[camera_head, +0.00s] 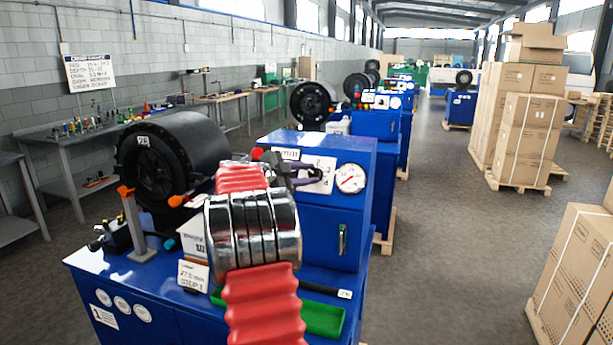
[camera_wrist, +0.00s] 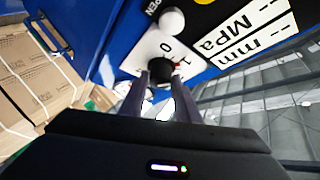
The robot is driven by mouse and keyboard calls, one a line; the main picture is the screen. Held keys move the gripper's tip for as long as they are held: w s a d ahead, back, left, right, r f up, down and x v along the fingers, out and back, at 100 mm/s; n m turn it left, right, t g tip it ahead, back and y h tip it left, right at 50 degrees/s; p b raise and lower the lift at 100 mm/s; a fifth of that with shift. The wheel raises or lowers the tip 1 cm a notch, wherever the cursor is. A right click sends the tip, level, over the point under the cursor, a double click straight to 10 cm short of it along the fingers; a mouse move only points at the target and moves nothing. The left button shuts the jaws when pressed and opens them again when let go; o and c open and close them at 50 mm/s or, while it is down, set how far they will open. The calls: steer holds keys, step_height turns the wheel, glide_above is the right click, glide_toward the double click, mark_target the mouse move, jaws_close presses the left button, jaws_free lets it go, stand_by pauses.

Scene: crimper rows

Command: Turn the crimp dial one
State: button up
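The crimp dial is a small black knob (camera_wrist: 160,71) on a white plate (camera_wrist: 146,52) marked 0 and 1, on the front of the blue machine (camera_head: 325,225). In the wrist view, the two dark fingers of my gripper (camera_wrist: 160,80) stand apart, one on each side of the knob at its near end. I cannot tell whether they touch it. In the head view, my gripper (camera_head: 305,175) is at the white plate (camera_head: 322,178), and the dial is hidden behind it.
A round pressure gauge (camera_head: 350,178) is right of the plate. A white ball knob (camera_wrist: 172,20) sits near the OPEN label, close to my fingers. A black crimper head (camera_head: 165,160) stands left. Stacked cartons (camera_head: 532,125) stand right, with clear floor (camera_head: 435,230) between.

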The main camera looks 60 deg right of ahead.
steer(key=o, duration=0.4)
steer(key=shift+o, duration=0.2)
steer(key=shift+a, duration=0.1)
steer(key=v, duration=1.3)
steer(key=shift+a, duration=0.25)
steer(key=shift+w, duration=0.1)
